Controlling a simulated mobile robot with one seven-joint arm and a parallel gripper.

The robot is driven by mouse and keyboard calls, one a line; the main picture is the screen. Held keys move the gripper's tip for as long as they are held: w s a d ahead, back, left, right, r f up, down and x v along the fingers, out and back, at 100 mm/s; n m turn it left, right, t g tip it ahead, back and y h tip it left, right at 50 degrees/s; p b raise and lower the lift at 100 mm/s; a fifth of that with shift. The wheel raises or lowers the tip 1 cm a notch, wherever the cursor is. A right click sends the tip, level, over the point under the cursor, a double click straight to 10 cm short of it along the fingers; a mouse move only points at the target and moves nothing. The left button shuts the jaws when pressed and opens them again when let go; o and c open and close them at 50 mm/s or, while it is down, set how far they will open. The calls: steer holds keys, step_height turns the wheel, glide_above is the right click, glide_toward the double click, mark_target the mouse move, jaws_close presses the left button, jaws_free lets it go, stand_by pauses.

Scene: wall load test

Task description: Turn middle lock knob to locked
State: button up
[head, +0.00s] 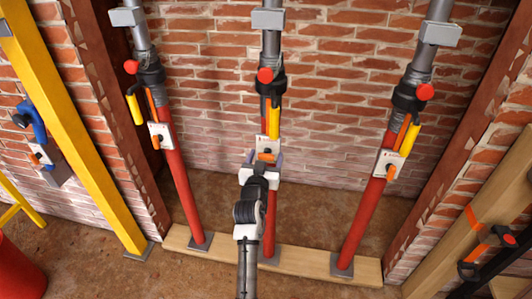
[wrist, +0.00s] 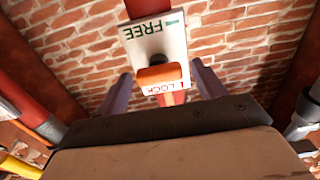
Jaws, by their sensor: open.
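The middle lock knob (head: 266,156) is an orange handle on a white plate (head: 268,144) on the middle red prop (head: 269,222). In the wrist view the orange knob (wrist: 158,75) sits on the plate (wrist: 152,36), between a green FREE mark at the top and a red LOCK mark at the bottom. Which mark it is set to I cannot tell. My gripper (head: 264,161) is open at the plate. In the wrist view my gripper's two fingers (wrist: 164,86) stand on either side of the knob, with visible gaps.
Similar props with orange knobs stand at left (head: 183,190) and right (head: 361,225). A yellow handle (head: 273,122) hangs just above the middle plate. All three props stand on a wooden plank (head: 310,261) before a brick wall. Side posts flank the bay.

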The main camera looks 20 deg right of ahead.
steer(key=shift+w+d, duration=0.4)
steer(key=shift+w, duration=0.15)
steer(key=c, duration=1)
